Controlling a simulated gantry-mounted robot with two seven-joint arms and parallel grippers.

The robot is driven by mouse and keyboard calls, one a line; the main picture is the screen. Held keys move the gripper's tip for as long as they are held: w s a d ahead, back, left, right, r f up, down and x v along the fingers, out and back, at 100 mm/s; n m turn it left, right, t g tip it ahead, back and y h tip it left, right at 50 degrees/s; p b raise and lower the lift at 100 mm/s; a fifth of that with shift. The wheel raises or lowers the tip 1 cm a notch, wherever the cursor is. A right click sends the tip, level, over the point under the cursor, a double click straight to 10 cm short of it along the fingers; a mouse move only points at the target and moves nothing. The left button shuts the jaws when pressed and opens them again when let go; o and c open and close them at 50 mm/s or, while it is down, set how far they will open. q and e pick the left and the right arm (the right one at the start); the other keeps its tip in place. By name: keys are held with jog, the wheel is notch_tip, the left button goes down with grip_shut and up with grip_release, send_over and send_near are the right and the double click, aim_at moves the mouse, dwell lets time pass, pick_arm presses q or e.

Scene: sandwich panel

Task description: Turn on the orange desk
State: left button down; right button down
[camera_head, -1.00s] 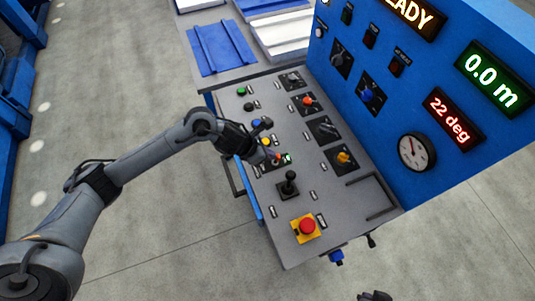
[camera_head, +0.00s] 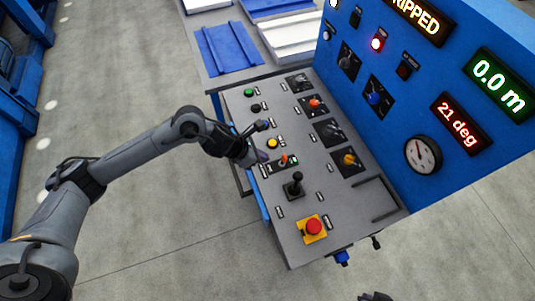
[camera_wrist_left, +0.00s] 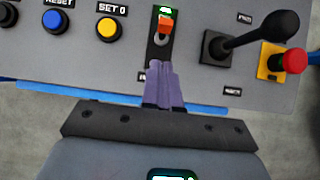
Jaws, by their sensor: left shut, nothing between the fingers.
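The control desk (camera_head: 290,215) is grey, not orange, with a blue upright panel (camera_head: 450,35). A small orange-red toggle (camera_head: 284,159) stands on a black plate near the desk's front edge. It also shows in the wrist view (camera_wrist_left: 163,27), with a lit green indicator (camera_wrist_left: 165,10) beyond it. My left gripper (camera_head: 262,157) is shut and empty; its purple fingers (camera_wrist_left: 165,84) are just on the near side of the toggle. Contact cannot be told. Orange-red (camera_head: 315,103) and yellow-orange (camera_head: 349,159) rotary knobs sit farther back. Only a dark piece of my right gripper (camera_head: 375,296) shows.
A black joystick (camera_head: 296,184) and red emergency button (camera_head: 313,227) stand right of the toggle in the wrist view. Blue (camera_wrist_left: 55,20) and yellow (camera_wrist_left: 108,29) buttons are left of it. The panel display (camera_head: 420,19) ends in "RIPPED"; a red lamp (camera_head: 377,43) is lit.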

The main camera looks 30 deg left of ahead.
pick_arm(q)
jog(key=v, duration=0.9)
jog(key=shift+w+d+r+p, duration=0.2)
jog(key=shift+w+d+p, duration=0.1)
jog(key=shift+p, duration=0.15)
jog(key=shift+a, duration=0.1)
